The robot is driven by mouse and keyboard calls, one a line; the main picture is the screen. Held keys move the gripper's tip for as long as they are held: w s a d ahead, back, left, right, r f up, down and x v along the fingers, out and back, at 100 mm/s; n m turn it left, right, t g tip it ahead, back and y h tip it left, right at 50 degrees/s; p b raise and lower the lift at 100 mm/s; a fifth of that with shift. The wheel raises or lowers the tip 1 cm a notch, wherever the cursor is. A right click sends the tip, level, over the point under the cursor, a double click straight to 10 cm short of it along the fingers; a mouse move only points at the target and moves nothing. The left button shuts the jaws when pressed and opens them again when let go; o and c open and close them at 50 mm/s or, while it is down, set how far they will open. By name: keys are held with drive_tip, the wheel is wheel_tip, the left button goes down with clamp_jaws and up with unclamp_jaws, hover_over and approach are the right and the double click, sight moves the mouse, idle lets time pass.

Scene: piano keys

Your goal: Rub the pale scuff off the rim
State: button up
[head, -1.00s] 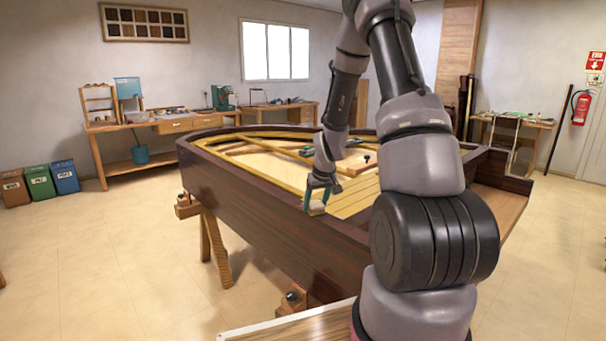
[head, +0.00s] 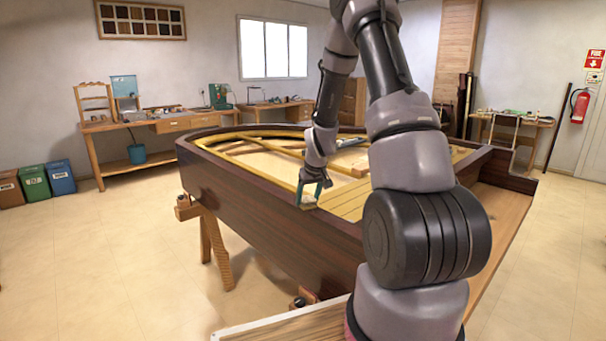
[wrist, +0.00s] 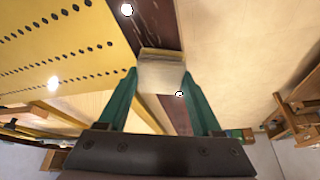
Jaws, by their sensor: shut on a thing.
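The dark brown rim (head: 262,205) of the piano case curves across the middle of the head view. In the wrist view the rim (wrist: 160,28) is a dark strip with thin pale streaks (wrist: 148,12) near the top edge, just past the block. My gripper (head: 313,196) is over the rim's near side. It is shut on a pale block (wrist: 161,72), held between the teal fingers; the block (head: 308,202) also shows in the head view. The block hides the rim behind it, and I cannot tell whether they touch.
The yellow plate (wrist: 50,45) with rows of dark holes lies inside the case beside the rim. Wooden trestle legs (head: 215,250) stand under the case. A pale-edged wooden surface (head: 285,325) is at the front.

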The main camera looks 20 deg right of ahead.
sight(305, 196)
drive_tip(key=shift+w+a, duration=0.1)
drive_tip(key=shift+w, duration=0.15)
drive_tip(key=r, duration=0.3)
drive_tip(key=shift+s+r, duration=0.15)
drive_tip(key=shift+s, duration=0.05)
drive_tip(key=shift+w+r, duration=0.1)
drive_tip(key=shift+r, duration=2.4)
